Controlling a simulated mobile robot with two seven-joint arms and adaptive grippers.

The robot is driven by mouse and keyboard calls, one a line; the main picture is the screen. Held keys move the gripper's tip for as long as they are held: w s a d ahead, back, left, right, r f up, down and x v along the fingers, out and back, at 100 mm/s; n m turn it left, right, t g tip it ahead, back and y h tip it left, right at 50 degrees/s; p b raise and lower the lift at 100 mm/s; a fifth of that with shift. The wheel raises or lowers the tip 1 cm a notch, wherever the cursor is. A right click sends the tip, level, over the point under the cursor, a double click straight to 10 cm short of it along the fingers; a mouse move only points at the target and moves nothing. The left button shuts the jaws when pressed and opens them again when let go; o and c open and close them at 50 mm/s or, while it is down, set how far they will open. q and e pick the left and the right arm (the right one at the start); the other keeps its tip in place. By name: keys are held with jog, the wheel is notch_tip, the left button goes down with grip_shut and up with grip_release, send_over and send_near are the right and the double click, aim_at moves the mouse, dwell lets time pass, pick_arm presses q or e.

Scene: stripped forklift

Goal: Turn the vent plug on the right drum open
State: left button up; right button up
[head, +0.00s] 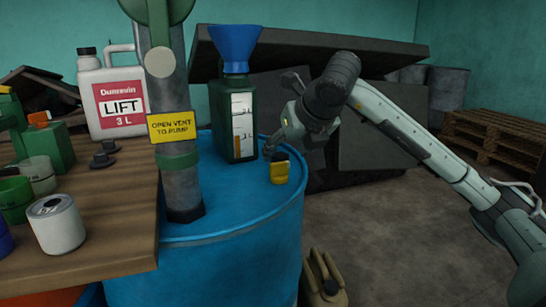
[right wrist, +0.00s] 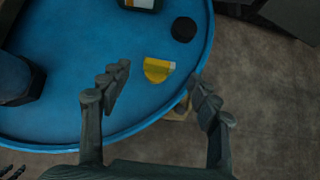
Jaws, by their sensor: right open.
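The blue drum (head: 235,215) stands right of the workbench. A small yellow piece with a pale band, which looks like the vent plug (head: 279,174), sits near the right of its top. A round black cap (right wrist: 183,28) lies just beyond the yellow plug (right wrist: 158,70) in the right wrist view. My right gripper (head: 273,148) is just above and behind the plug in the head view. In the right wrist view its fingers (right wrist: 158,78) are spread apart, with the plug visible in the gap and nothing held.
A grey pump column (head: 178,175) with a yellow sign (head: 171,127) rises from the drum. A dark green bottle with a blue funnel (head: 233,45) stands behind. The workbench (head: 115,215) holds a can and jug. A tan jerrycan (head: 323,285) stands on the floor.

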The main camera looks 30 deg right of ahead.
aim_at(280, 163)
jog(key=x, duration=0.6)
jog(key=shift+s+f+p, duration=0.1)
jog(key=shift+s+p, duration=0.05)
jog(key=shift+p, duration=0.15)
jog(key=shift+w+f, duration=0.35)
jog(key=shift+w, duration=0.05)
pick_arm(q)
jog(key=s+f, duration=0.2)
jog(key=f, duration=0.1)
jog(key=shift+a, duration=0.15)
pick_arm(e)
jog(key=shift+c, duration=0.2)
jog(key=shift+c, duration=1.2)
jog(key=c, duration=0.9)
pick_arm(q)
jog(key=shift+w+a+r, duration=0.1)
jog(key=shift+a, duration=0.1)
pick_arm(e)
jog(key=shift+d, duration=0.1)
